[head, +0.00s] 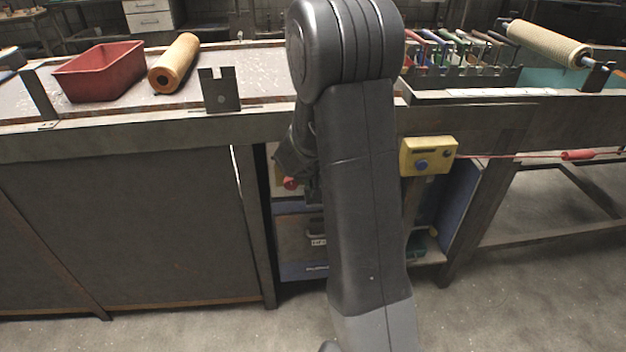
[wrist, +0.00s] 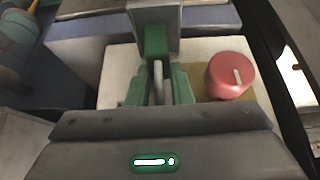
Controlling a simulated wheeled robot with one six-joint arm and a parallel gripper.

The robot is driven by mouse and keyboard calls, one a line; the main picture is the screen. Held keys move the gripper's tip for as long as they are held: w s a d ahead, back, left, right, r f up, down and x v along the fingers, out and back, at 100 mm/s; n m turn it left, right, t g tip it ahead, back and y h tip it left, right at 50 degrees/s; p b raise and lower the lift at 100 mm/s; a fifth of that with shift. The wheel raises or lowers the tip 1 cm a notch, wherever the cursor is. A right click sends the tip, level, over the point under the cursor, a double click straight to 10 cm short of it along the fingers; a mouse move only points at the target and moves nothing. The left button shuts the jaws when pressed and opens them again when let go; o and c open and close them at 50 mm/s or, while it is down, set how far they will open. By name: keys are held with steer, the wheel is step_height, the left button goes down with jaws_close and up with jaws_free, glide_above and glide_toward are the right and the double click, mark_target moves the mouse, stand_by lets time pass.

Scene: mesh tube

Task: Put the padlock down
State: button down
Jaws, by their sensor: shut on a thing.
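In the wrist view my gripper (wrist: 158,88) has its two green fingers close together around a narrow grey metal piece. This piece looks like the shackle of the padlock (wrist: 158,78). A green block just beyond it may be the padlock's body, but I cannot tell for sure. In the head view my arm hides the padlock and most of the gripper. Whether the padlock touches anything beneath it cannot be told.
A red knob (wrist: 230,76) stands on a pale box (wrist: 122,65), right of the fingers. In the head view a yellow control box (head: 428,156) hangs under the bench, right of my arm. A red bin (head: 99,71) and an orange roll (head: 174,63) are on the bench top.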

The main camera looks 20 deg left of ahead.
steer(key=shift+f, duration=0.2)
steer(key=c, duration=1.3)
jaws_free()
steer(key=shift+r, duration=0.2)
steer(key=shift+s+r, duration=0.1)
steer(key=shift+r, duration=0.25)
steer(key=p+v, duration=0.2)
steer(key=v, duration=0.9)
steer(key=shift+d, duration=0.15)
steer(key=shift+s+r, duration=0.1)
steer(key=shift+s, duration=0.05)
